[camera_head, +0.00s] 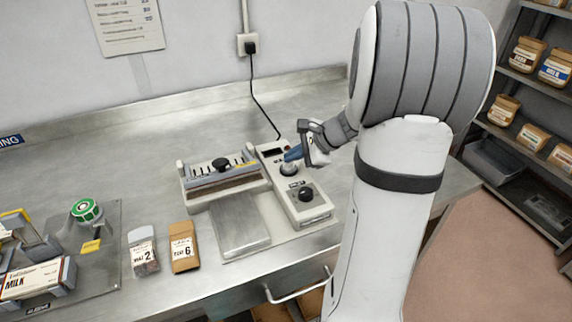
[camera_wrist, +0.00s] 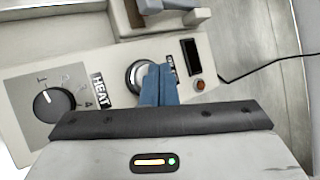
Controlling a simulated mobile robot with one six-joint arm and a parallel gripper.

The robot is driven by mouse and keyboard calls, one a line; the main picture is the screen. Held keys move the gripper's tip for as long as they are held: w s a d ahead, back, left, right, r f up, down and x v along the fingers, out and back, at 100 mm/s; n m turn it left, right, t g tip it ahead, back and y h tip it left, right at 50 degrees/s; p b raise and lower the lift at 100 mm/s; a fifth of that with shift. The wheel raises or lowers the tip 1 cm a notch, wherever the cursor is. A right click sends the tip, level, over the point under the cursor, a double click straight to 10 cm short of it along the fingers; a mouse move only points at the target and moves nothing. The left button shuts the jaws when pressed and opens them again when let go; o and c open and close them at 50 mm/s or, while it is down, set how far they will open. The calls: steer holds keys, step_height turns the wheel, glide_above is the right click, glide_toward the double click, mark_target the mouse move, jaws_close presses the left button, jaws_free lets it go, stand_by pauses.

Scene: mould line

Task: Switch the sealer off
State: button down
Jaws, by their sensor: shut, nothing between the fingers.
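The sealer (camera_head: 224,184) stands on the steel bench, with its control box (camera_head: 309,209) on its right side. In the wrist view the control box (camera_wrist: 112,60) carries a black heat dial (camera_wrist: 53,104) with numbers, a round metal-ringed switch (camera_wrist: 133,77), a dark display (camera_wrist: 190,53) and a small orange-red lamp (camera_wrist: 200,85). My gripper (camera_head: 291,155) is shut and empty, its blue fingertips (camera_wrist: 158,84) over the round switch and partly hiding it. I cannot tell whether they touch it. The label beside the switch is mostly hidden.
A black cord (camera_head: 262,100) runs from the control box to a wall socket (camera_head: 247,44). A plate with a green knob (camera_head: 86,210) is farther left. Shelves with jars (camera_head: 526,54) are at the right.

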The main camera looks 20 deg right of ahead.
mark_target(293, 166)
steer(key=shift+r+p, duration=1.95)
steer(key=shift+r, duration=1)
steer(key=shift+f, duration=0.1)
steer(key=s+a+r+n+g+h, duration=0.1)
steer(key=s+a+r+n+g, duration=0.15)
steer(key=s+a+n, duration=0.65)
steer(key=s+a+n+g+h, duration=0.1)
steer(key=s+a+n+h, duration=0.2)
steer(key=s+n, duration=0.6)
steer(key=s+h, duration=0.2)
steer(key=s, duration=0.1)
steer(key=shift+a+r+n, duration=0.15)
steer(key=shift+n, duration=0.25)
steer(key=shift+s+g, duration=0.1)
steer(key=shift+g, duration=0.15)
